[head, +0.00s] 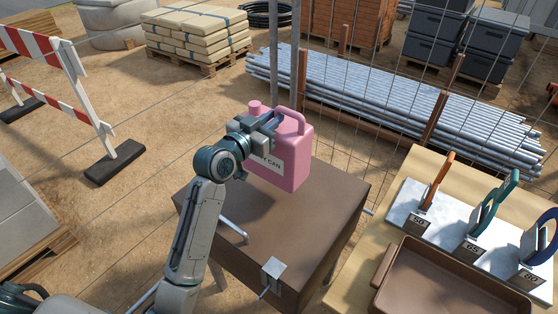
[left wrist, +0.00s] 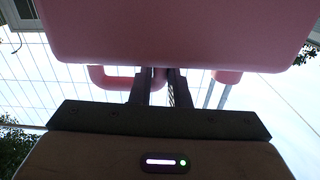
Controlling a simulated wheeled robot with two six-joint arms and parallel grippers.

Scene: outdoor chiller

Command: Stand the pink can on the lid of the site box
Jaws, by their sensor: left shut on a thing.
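The pink can (head: 292,160) is upright, with a white label on its front and a handle on top. My left gripper (head: 268,123) is shut on the can near its top. The site box (head: 255,230) is brown, with a flat closed lid and a metal latch on the front. The can is over the back part of the lid; I cannot tell whether its base touches the lid. In the left wrist view, the can (left wrist: 180,30) fills the top, with the gripper fingers (left wrist: 158,85) against it. My right gripper is out of view.
A table at the right holds a brown tray (head: 385,270) and tools on a pale numbered board (head: 408,200). A wire fence and steel pipes (head: 370,95) stand behind the box. A striped barrier (head: 75,70) is at the left. The front of the lid is largely clear.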

